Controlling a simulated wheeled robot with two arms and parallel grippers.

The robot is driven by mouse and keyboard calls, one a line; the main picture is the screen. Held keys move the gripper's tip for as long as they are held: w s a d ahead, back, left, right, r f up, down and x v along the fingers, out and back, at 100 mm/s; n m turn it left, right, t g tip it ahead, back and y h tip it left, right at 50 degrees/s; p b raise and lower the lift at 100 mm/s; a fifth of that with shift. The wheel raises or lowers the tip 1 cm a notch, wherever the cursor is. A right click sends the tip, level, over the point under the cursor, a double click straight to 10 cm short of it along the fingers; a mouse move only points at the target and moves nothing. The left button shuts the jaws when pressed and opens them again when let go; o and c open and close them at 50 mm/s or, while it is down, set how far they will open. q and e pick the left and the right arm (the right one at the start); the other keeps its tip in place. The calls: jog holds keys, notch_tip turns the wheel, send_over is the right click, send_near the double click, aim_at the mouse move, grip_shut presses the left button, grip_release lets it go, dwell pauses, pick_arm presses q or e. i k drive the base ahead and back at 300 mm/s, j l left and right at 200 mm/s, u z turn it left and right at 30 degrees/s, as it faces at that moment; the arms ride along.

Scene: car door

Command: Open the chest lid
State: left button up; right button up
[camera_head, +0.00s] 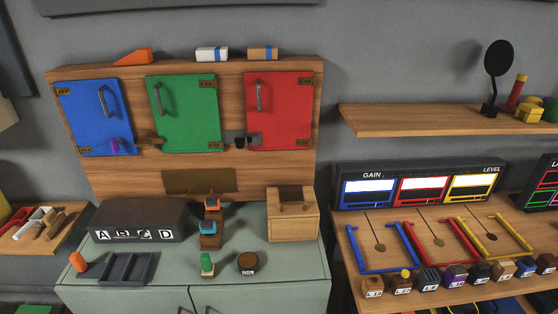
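A small light-wood chest (293,225) stands on the right part of the grey-green cabinet top, in front of the wooden board. Its top has a dark rectangular patch (291,193) and a small brown handle-like piece along the front edge. I cannot tell whether the dark patch is a panel or an opening, so the lid's state is unclear. Neither of my grippers shows in this view.
The grey-green cabinet top (225,268) also holds a dark lettered box (137,222), a dark tray (126,268) and several small blocks. Blue (95,118), green (183,112) and red (279,110) doors are on the board behind. A shelf (420,120) juts out at right.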

aim_at(292, 197)
jog(key=i+z, duration=0.3)
jog(key=i, duration=0.25)
jog(key=i+j+z, duration=0.1)
jog(key=i+z, duration=0.2)
jog(key=i, duration=0.25)
